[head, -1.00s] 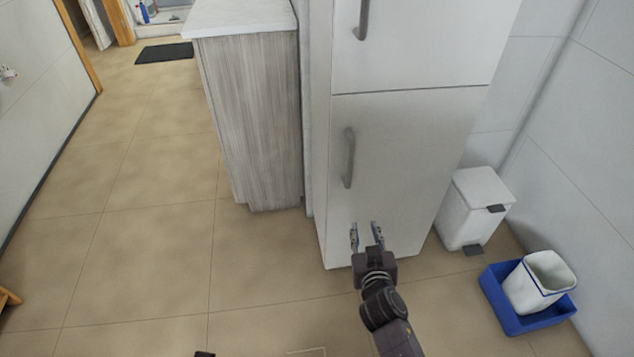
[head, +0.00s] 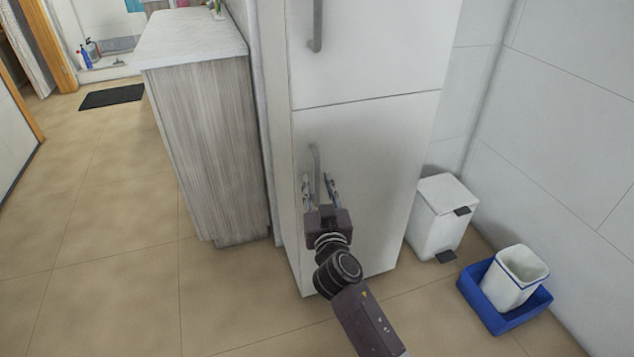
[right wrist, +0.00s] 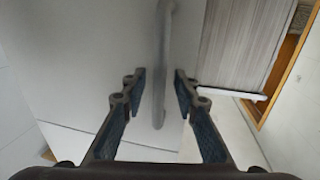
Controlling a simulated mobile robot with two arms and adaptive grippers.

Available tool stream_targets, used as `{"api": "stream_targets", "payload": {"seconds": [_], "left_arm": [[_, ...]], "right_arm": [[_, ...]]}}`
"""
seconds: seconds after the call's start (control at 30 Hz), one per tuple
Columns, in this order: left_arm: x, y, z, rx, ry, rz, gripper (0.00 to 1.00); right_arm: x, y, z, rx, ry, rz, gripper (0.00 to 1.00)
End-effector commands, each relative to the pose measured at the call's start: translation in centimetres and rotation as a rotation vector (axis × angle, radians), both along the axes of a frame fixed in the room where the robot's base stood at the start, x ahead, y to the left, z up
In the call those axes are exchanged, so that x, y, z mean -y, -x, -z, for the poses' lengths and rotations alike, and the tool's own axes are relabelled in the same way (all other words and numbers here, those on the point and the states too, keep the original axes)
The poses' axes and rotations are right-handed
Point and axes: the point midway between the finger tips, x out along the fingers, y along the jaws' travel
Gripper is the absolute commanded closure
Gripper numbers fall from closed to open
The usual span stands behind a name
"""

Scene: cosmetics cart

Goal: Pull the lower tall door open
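The lower tall door (head: 368,170) is a plain white panel of a tall white cabinet and appears closed. Its grey vertical bar handle (head: 315,160) is near the door's left edge. My right gripper (head: 320,188) is open in front of the door, with its fingers on either side of the handle's lower part in the head view. In the right wrist view the handle (right wrist: 162,70) runs upright between the two open fingers (right wrist: 158,90). I cannot tell whether the fingers touch it. My left gripper is not in view.
The upper door (head: 372,50) has its own handle (head: 317,25). A wood-grain counter (head: 205,150) stands at the left. A white pedal bin (head: 437,225) and a blue tray (head: 510,322) holding a white container (head: 514,285) are at the right.

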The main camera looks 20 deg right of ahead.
Motion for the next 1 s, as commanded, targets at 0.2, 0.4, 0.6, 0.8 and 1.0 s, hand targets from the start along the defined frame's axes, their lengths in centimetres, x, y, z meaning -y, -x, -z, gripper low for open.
{"api": "stream_targets", "payload": {"seconds": [0.2,0.4,0.6,0.8,1.0], "left_arm": [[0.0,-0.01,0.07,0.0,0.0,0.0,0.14],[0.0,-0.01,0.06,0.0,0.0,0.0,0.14],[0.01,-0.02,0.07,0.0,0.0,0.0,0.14],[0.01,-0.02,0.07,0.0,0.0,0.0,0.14],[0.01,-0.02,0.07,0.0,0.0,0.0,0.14]], "right_arm": [[0.2,-0.96,0.04,-0.001,0.0,0.0,0.72],[0.2,-0.95,0.03,-0.001,0.0,0.0,0.72],[0.19,-0.94,0.03,-0.001,0.0,0.0,0.93],[0.19,-0.93,0.03,-0.001,0.0,0.0,1.0],[0.18,-0.93,0.03,-0.001,0.0,0.0,1.0]]}}
